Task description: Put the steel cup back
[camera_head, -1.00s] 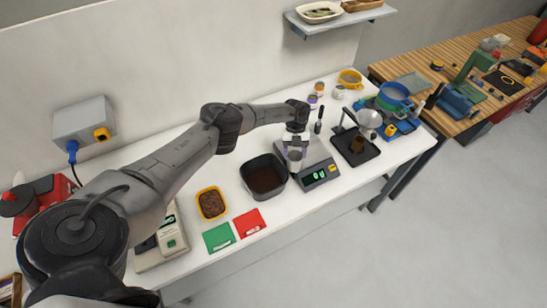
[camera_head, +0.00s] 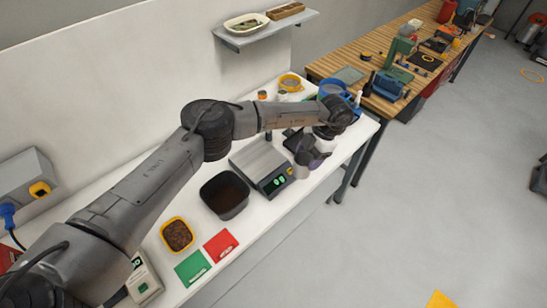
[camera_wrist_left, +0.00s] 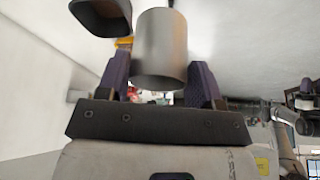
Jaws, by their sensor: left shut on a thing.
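The steel cup (camera_wrist_left: 160,48) is a plain grey metal cylinder. In the left wrist view it sits between the two purple fingers of my left gripper (camera_wrist_left: 160,85), which is shut on it. In the head view my left gripper (camera_head: 309,156) is just right of the scale (camera_head: 262,166), near the front edge of the white bench. The cup is small and partly hidden there by the fingers and wrist. My right gripper is not in view.
A dark square tub (camera_head: 225,194), a yellow dish of brown bits (camera_head: 177,235), a red card (camera_head: 221,245) and a green card (camera_head: 192,268) lie left of the scale. A black tray beyond the gripper is mostly hidden by my arm. A wooden workbench (camera_head: 385,60) stands behind.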

